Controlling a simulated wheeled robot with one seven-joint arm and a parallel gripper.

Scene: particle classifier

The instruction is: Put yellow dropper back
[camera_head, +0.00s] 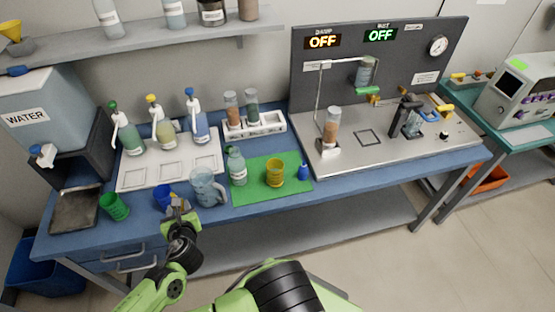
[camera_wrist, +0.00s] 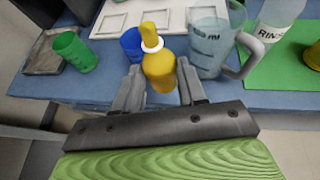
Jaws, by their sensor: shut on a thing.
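My gripper (camera_wrist: 160,92) is shut on the yellow dropper (camera_wrist: 158,68), a small yellow bottle with a white collar and a yellow tip. The fingers sit on either side of its body, and its tip points toward the top of the wrist view. In the head view my gripper (camera_head: 178,206) is at the front edge of the blue bench, and the dropper is too small and covered to make out.
A blue cup (camera_wrist: 131,43) is just behind the dropper on the left, a clear jug (camera_head: 207,188) to the right. A green cup (camera_head: 114,206) stands farther left. The mat holds a rinse bottle (camera_head: 236,168) and a yellow cup (camera_head: 275,173). A white tray (camera_head: 150,177) lies behind.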

